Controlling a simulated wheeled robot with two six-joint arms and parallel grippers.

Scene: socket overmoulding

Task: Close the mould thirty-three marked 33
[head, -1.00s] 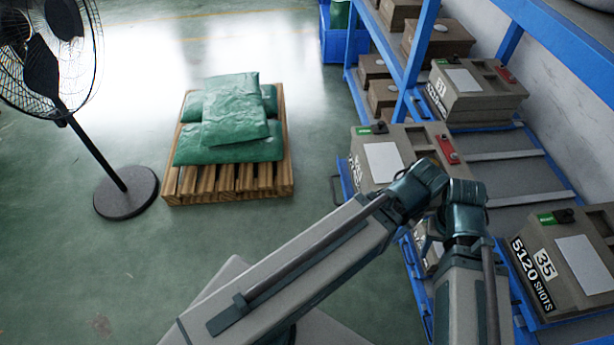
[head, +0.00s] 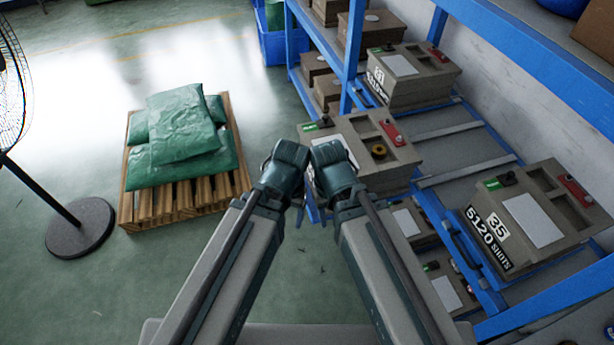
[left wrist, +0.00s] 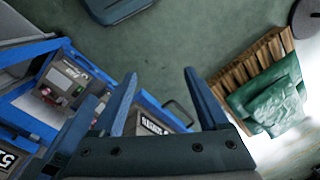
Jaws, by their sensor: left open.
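A grey-brown mould (head: 372,126) with a green tag, a red-tagged fitting and a brass-coloured ring on top sits on the middle bay of the blue rack. My right gripper (head: 335,170) is in front of it and covers its near front, so its number cannot be read. My left gripper (head: 288,168) is just left of the right one, beside that mould's left end. In the left wrist view the left gripper (left wrist: 160,95) has its two fingers spread with nothing between them. The right gripper's fingertips are hidden.
A mould marked 35 (head: 530,217) is at the right, and another mould (head: 410,75) is further back. Smaller moulds sit on the lower level. A blue upright (head: 355,55) stands behind the middle mould. A pallet (head: 185,205) with green sacks and a fan are at the left.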

